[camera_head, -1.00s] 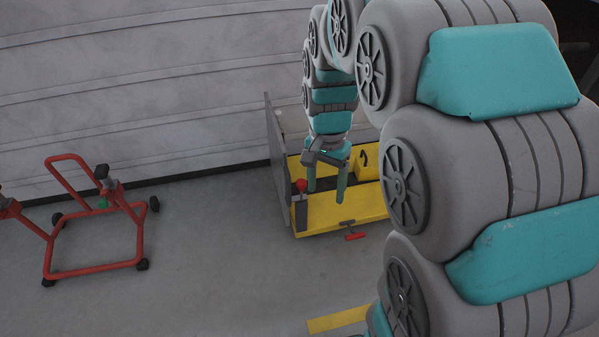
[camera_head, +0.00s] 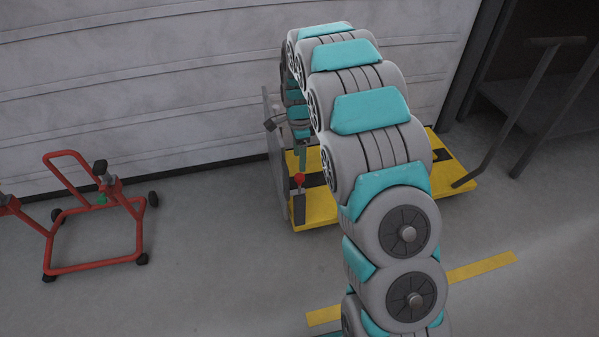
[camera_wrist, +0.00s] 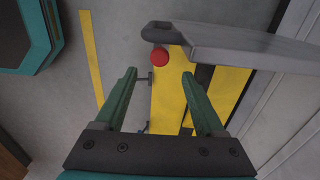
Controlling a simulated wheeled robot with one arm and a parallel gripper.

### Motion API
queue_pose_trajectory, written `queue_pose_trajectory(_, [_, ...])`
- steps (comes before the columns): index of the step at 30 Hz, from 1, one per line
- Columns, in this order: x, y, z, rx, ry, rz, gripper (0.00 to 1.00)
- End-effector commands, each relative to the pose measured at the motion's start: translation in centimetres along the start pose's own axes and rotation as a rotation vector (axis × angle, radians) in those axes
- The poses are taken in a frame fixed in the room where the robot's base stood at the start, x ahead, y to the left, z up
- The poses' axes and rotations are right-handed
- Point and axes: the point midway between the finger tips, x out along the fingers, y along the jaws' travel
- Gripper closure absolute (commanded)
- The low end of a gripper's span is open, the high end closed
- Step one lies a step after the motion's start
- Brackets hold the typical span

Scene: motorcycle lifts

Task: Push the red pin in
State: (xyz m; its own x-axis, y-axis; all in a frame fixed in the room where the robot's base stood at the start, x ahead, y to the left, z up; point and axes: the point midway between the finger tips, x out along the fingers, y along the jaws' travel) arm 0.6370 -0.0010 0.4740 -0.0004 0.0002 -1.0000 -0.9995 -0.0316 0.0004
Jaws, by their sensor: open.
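The red pin, a small red T-handle at the front edge of the yellow lift (camera_head: 318,207) in the earlier head view, is now hidden behind my arm. In the wrist view a small dark T-shaped piece (camera_wrist: 143,78) sticks out from the yellow platform's left edge, beside my left fingertip. I cannot tell whether it is the pin. A red ball knob (camera_head: 299,178) tops a dark lever at the lift's left end; it also shows in the wrist view (camera_wrist: 160,57), ahead of my fingers. My gripper (camera_wrist: 159,74) is open and empty, above the platform.
A grey upright plate (camera_head: 274,140) stands at the lift's left end; its edge crosses the wrist view ahead of my right finger. A red wheeled stand (camera_head: 95,235) is at the left. A pale panelled wall (camera_head: 150,90) is behind. Floor between stand and lift is clear.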

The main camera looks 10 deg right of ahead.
Motion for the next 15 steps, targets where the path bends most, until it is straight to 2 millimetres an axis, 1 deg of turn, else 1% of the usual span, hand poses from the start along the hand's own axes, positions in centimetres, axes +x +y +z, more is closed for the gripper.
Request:
queue_pose_trajectory(5, [1.9, 0.0, 0.0, -0.002, 0.0, 0.002, 0.29])
queue_pose_trajectory(12, [5.6, 0.1, 0.1, -0.003, 0.0, 0.002, 0.29])
queue_pose_trajectory(15, [6.7, 0.2, 0.1, -0.002, -0.001, 0.004, 0.29])
